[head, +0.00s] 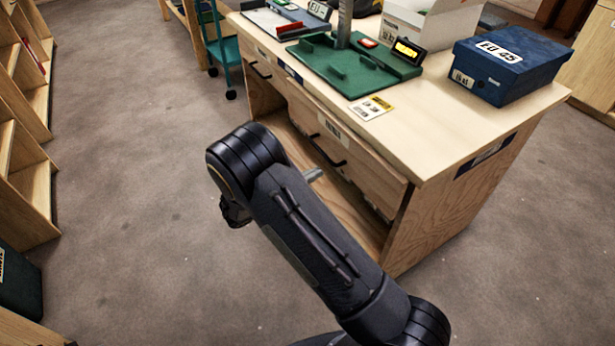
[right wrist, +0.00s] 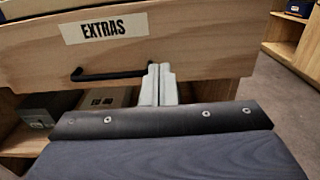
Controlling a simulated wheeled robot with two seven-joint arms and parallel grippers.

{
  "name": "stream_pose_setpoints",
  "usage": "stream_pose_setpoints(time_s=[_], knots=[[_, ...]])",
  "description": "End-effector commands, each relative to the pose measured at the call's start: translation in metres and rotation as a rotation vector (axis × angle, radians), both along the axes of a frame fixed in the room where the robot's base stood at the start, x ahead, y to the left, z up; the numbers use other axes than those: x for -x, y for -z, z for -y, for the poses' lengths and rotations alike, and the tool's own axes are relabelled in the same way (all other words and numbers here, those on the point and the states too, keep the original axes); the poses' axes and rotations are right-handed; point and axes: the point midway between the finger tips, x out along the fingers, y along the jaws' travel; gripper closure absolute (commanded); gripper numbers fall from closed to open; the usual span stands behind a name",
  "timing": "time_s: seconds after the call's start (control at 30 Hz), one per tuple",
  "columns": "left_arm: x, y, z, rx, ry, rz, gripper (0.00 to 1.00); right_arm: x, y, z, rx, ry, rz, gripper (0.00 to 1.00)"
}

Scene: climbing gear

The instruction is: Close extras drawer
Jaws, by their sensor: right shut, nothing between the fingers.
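The extras drawer (head: 372,160) is in the right half of the wooden desk's front, just under the tabletop. Its front (right wrist: 200,45) fills the top of the right wrist view, with an "EXTRAS" label (right wrist: 104,28) and a black bar handle (right wrist: 110,74). From these views I cannot tell how far the drawer stands out. My right gripper (right wrist: 160,68) is shut and empty, its fingertips at the drawer front by the handle's right end. Whether they touch is unclear. In the head view my right gripper (head: 313,174) is mostly hidden behind my arm. My left gripper is not in view.
The desk top (head: 440,130) holds a green tray (head: 350,75), a blue box (head: 510,65) and a white box (head: 430,25). Below the drawer is an open shelf with boxes (right wrist: 50,108). Shelving stands at far left, with clear floor (head: 130,150) between.

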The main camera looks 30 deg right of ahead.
Motion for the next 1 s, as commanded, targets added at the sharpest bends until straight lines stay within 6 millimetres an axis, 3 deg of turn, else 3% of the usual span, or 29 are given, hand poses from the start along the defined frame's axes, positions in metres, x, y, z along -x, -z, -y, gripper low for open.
stream_pose_setpoints(time_s=[0.2,0.43,0.6,1.0], knots=[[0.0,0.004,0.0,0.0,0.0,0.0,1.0,-0.003,0.001,0.05,-0.002,0.007,0.001,1.0],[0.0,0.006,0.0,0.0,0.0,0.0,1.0,-0.005,0.0,0.085,-0.001,0.004,0.001,1.0],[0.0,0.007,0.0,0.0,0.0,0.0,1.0,-0.007,0.0,0.095,-0.002,0.002,0.001,1.0],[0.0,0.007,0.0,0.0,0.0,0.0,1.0,-0.007,0.0,0.098,-0.002,0.002,0.002,1.0]])
